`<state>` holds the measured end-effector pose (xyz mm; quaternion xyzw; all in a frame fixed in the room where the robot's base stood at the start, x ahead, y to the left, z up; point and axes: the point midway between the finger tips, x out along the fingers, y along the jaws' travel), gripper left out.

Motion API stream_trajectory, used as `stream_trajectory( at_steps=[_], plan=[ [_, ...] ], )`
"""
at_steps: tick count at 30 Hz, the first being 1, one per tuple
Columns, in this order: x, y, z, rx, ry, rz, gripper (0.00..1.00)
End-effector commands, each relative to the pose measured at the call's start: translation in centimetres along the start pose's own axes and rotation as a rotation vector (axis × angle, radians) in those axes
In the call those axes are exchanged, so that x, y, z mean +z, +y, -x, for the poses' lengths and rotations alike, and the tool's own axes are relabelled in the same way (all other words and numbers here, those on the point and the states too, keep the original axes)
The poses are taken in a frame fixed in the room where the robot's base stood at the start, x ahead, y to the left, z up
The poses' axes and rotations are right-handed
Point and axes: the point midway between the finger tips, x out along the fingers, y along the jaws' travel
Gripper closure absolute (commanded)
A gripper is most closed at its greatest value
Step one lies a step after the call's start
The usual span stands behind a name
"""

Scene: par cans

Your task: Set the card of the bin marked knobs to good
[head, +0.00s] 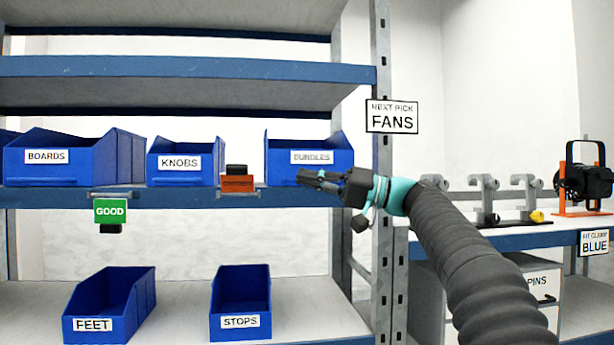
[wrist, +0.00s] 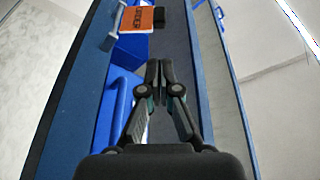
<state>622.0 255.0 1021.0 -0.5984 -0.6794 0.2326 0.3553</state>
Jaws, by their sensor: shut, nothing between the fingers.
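The bin marked KNOBS (head: 187,160) stands on the upper shelf between the BOARDS and BUNDLES bins. An orange card (head: 237,184) with a black tab sits at the shelf edge just right of it. In the wrist view this card (wrist: 138,20) seems to read ORDER. A green card reading GOOD (head: 110,211), black tab at its bottom, hangs from the shelf edge below the right part of the BOARDS bin. My gripper (head: 302,177) is shut and empty in front of the BUNDLES bin, right of the orange card. Its closed fingertips (wrist: 160,70) point towards the card's side.
The BOARDS bin (head: 60,158) and BUNDLES bin (head: 310,158) flank KNOBS. FEET (head: 92,325) and STOPS (head: 240,321) bins stand on the lower shelf. A grey upright (head: 382,200) stands close right of my gripper. A side bench (head: 510,238) holds clamps and a lamp.

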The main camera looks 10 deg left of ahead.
Motion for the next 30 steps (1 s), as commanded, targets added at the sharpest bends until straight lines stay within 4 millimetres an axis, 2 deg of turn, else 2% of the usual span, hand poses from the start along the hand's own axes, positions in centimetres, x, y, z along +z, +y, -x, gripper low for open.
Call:
stream_trajectory(
  at_steps=[5, 11, 17, 30],
  plan=[
    [2.9, 0.8, 0.8, 0.195, -0.008, -0.064, 1.00],
    [9.7, 3.0, 4.2, 0.530, -0.024, -0.159, 1.00],
    [18.7, 4.8, 9.9, 0.859, -0.047, -0.218, 1.00],
    [41.2, 6.8, 26.1, 1.510, -0.159, -0.188, 1.00]
  ],
)
